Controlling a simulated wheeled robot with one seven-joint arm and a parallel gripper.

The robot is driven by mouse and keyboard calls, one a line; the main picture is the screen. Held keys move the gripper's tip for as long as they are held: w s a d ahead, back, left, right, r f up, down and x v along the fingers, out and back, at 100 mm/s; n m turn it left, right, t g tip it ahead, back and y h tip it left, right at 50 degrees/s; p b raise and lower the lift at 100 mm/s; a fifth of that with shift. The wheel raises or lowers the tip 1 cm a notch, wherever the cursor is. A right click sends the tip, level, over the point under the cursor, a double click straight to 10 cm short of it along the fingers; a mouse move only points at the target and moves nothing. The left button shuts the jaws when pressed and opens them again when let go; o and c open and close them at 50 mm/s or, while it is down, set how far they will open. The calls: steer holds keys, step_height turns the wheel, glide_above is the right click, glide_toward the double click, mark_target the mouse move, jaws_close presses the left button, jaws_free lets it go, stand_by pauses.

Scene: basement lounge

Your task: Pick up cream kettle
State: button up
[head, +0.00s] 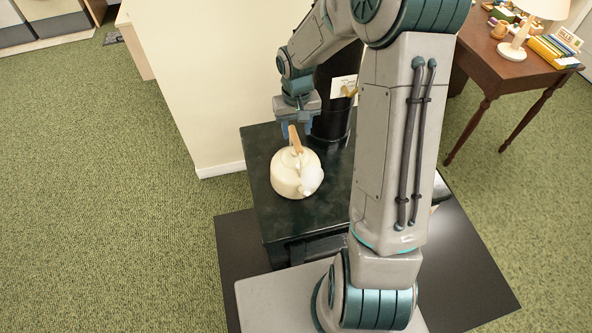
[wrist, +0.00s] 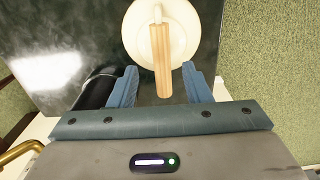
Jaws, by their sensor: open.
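The cream kettle (head: 291,178) stands upright on a dark green marbled stand top (head: 268,218). A wooden handle (head: 295,139) arches over its lid, and its spout points to the lower right in the head view. My gripper (head: 296,131) is just above the kettle, pointing down at the handle. In the wrist view the kettle (wrist: 183,35) is at the top, and the wooden handle (wrist: 161,60) reaches down between the blue fingers of my gripper (wrist: 158,82). The fingers are apart with space on both sides of the handle. I cannot tell their exact height relative to it.
A black cylindrical container (head: 333,123) stands behind the kettle, close to my gripper; it also shows left of the fingers in the wrist view (wrist: 97,88). A cream wall (head: 213,80) is behind left. A wooden desk (head: 490,62) with a lamp (head: 516,43) stands at right.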

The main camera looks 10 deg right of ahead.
mark_target(295, 138)
steer(key=f, duration=0.2)
steer(key=f+p, duration=0.1)
steer(key=shift+w+a+f, duration=0.1)
steer(key=shift+a+f, duration=0.1)
steer(key=shift+f, duration=0.85)
steer(key=shift+f+b, duration=0.25)
steer(key=shift+b, duration=0.05)
jaws_close()
stand_by(1.2)
